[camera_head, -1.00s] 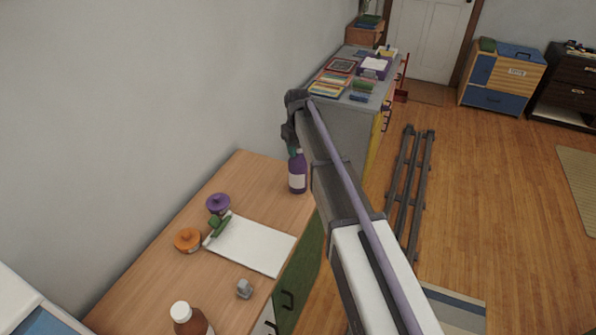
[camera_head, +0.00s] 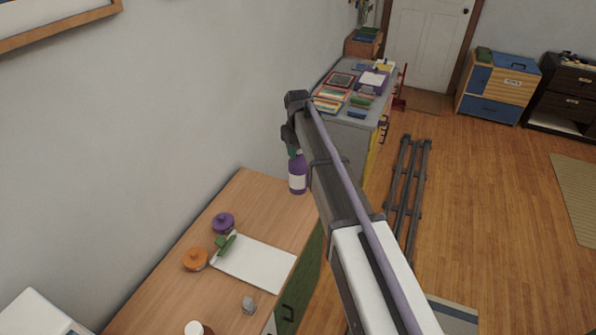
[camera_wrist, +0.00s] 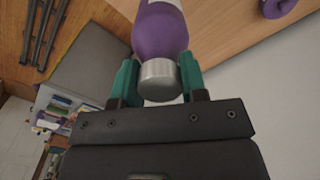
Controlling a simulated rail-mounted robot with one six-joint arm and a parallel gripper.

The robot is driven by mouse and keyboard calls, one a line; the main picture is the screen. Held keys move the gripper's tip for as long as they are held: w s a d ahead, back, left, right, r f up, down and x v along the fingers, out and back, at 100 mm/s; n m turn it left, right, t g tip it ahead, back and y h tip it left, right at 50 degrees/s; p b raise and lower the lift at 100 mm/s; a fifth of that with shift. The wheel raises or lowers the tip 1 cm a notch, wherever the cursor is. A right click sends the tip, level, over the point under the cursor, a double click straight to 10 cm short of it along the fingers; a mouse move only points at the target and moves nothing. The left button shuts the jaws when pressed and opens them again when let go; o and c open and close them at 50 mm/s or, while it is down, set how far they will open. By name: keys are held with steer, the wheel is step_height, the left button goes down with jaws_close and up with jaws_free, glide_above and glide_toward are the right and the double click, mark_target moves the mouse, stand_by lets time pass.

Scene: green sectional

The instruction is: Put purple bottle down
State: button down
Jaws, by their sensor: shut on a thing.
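The purple bottle (camera_head: 298,174) with a white label hangs upright below my gripper (camera_head: 295,152) at the far end of the wooden desk (camera_head: 262,203). In the wrist view, the green fingers of my gripper (camera_wrist: 157,80) are shut on the bottle's neck, just around its silver cap (camera_wrist: 159,79). The purple body (camera_wrist: 158,33) extends away from the fingers. Whether the bottle's base touches the desk cannot be told.
A grey cabinet (camera_head: 345,137) stands beyond. The desk around the purple bottle is clear.

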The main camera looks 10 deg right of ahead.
mark_target(298, 172)
steer(key=n, duration=0.3)
steer(key=shift+n, duration=0.4)
steer(key=n, duration=0.3)
steer(key=shift+n, duration=0.3)
steer(key=n, duration=0.8)
step_height(298, 172, down, 10)
steer(key=b, duration=1)
steer(key=shift+f, duration=0.2)
steer(key=shift+r, duration=0.3)
steer(key=shift+f, duration=0.2)
steer(key=c, duration=0.7)
jaws_free()
steer(key=shift+o, duration=0.2)
